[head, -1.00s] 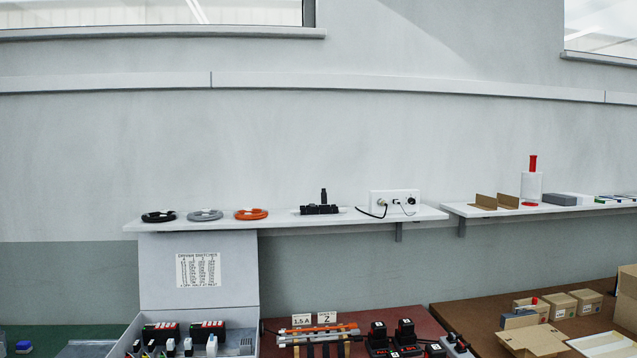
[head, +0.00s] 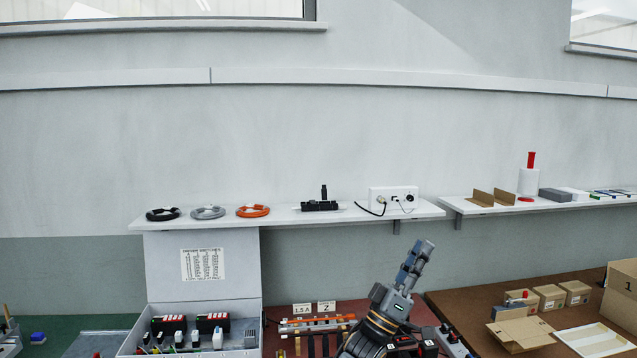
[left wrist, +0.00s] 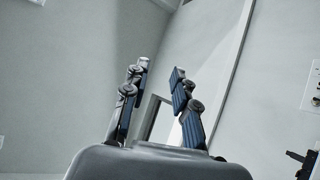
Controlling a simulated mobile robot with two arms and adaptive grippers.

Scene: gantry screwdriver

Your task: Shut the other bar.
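My forearm may cover the bars' right ends. My right gripper is not in view.
A grey box with a raised lid (head: 203,268) and red-and-black modules stands left of the rack. Black devices stand beside my arm. A wall shelf (head: 290,217) with coiled cables and a socket block hangs behind. Cardboard boxes (head: 550,296) stand at right.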

